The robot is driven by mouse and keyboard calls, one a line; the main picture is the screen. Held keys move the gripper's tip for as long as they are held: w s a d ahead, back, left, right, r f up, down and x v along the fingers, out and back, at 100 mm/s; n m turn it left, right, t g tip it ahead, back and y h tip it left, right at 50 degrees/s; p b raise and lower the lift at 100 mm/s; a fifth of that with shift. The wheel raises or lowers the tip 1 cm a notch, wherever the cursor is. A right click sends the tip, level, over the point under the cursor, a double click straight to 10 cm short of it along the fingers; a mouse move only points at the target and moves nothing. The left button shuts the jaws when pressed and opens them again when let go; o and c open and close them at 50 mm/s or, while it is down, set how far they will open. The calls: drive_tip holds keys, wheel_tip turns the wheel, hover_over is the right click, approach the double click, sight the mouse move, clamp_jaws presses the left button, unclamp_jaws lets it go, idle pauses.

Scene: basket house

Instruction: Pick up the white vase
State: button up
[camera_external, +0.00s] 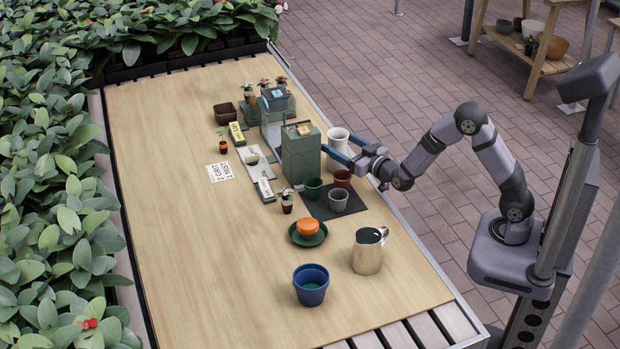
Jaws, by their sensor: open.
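The white vase (337,158) stands upright near the table's right edge, just right of the green box-shaped unit. My gripper (341,147) is at the vase with its blue fingers apart, reaching in from the right. One finger shows in front of the vase and one passes near its upper side. From this view I cannot tell whether the fingers touch the vase. The vase's lower part is partly hidden by the gripper.
The green unit (301,158) stands close left of the gripper. Small pots, including a grey pot (338,200), sit on a dark mat (360,205) in front. A metal pitcher (367,254), a blue pot (311,285) and an orange item on a green saucer (308,240) stand nearer. The table's left side is clear.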

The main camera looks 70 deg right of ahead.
drive_tip(key=shift+x, duration=2.65)
drive_tip(key=shift+s+d+f, duration=0.1)
drive_tip(key=shift+f, duration=0.1)
drive_tip(key=shift+c, duration=0.7)
drive_tip(key=shift+r, duration=0.1)
drive_tip(key=c, duration=1.6)
